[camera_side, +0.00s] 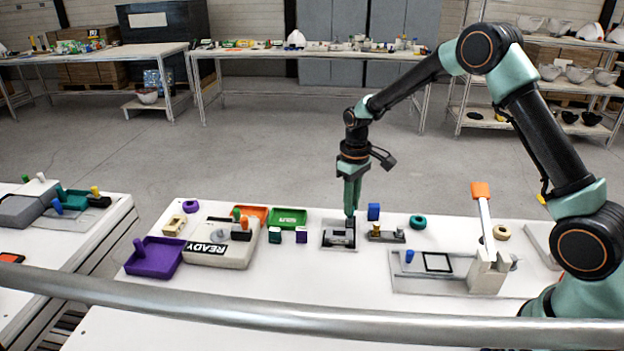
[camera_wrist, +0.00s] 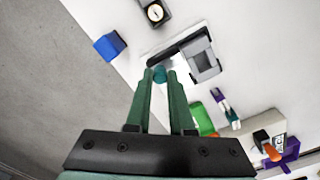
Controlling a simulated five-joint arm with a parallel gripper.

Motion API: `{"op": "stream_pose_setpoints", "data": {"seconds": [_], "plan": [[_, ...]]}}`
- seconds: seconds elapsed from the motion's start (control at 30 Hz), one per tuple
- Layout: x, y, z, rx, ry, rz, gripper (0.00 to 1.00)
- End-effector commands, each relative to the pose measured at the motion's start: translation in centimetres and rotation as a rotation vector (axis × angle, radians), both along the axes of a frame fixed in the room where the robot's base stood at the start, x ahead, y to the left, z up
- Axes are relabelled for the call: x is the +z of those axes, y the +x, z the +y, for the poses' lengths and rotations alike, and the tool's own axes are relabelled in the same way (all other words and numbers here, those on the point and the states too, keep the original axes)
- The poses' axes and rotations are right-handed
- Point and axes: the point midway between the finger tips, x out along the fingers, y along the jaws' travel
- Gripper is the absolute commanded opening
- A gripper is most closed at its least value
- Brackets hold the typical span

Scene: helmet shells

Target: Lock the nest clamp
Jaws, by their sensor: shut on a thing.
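The nest clamp is a black bar (camera_wrist: 186,43) along one long edge of a grey nest (camera_wrist: 206,66) in the wrist view. A round teal knob (camera_wrist: 159,74) is at the bar's near end. My gripper (camera_wrist: 161,76) has its green fingers on both sides of this knob and is shut on it. In the side view my gripper (camera_side: 350,212) points straight down at the back of the nest plate (camera_side: 328,246), near the table's middle. The fingers partly hide the clamp there, so I cannot tell whether it is locked.
A blue block (camera_side: 374,211) stands just right of my gripper. A small fixture with a brass post (camera_side: 377,230) is close by. Green (camera_side: 289,217) and purple (camera_side: 153,258) trays and the READY box (camera_side: 221,247) are left. A press with an orange-tipped lever (camera_side: 481,190) stands right.

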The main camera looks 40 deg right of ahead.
Motion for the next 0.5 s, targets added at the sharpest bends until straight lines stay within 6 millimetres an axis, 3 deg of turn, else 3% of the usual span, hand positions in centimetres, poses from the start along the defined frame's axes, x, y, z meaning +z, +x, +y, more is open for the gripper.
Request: {"op": "stream_pose_setpoints", "data": {"seconds": [0.47,0.5], "plan": [[0.1,-1.3,1.3,0.002,0.000,0.004,0.00],[0.1,-1.3,1.3,0.002,0.000,0.004,0.36]]}}
